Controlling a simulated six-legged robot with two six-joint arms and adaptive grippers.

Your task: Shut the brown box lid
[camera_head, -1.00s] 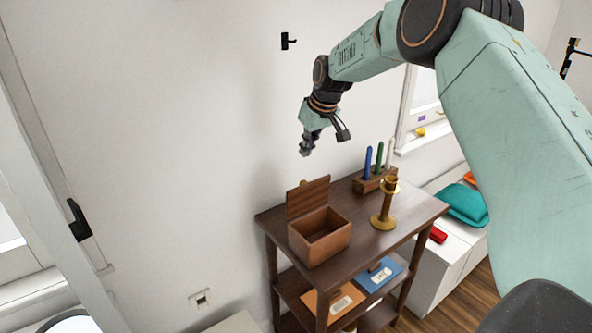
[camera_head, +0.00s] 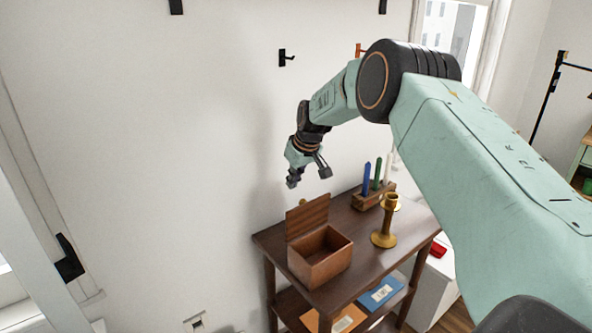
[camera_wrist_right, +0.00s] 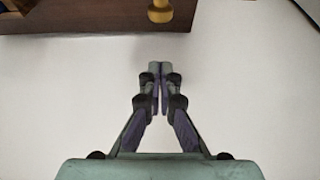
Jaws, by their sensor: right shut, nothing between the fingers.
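The brown wooden box (camera_head: 322,266) stands on the dark brown shelf top (camera_head: 350,222), near its left end. Its lid (camera_head: 307,217) is open and stands upright at the box's back edge, toward the wall. The inside of the box shows as empty where I can see it. My right gripper (camera_head: 294,183) is above and behind the lid, near the wall, and apart from it. In the right wrist view the fingertips (camera_wrist_right: 159,68) meet with nothing between them. The left gripper is in neither view.
A brass candlestick (camera_head: 385,222) stands right of the box. Behind it a wooden holder (camera_head: 372,198) carries blue, green and white candles. An orange item (camera_head: 348,320) and a blue item (camera_head: 382,292) lie on the lower shelf. A black hook (camera_head: 284,57) is on the wall.

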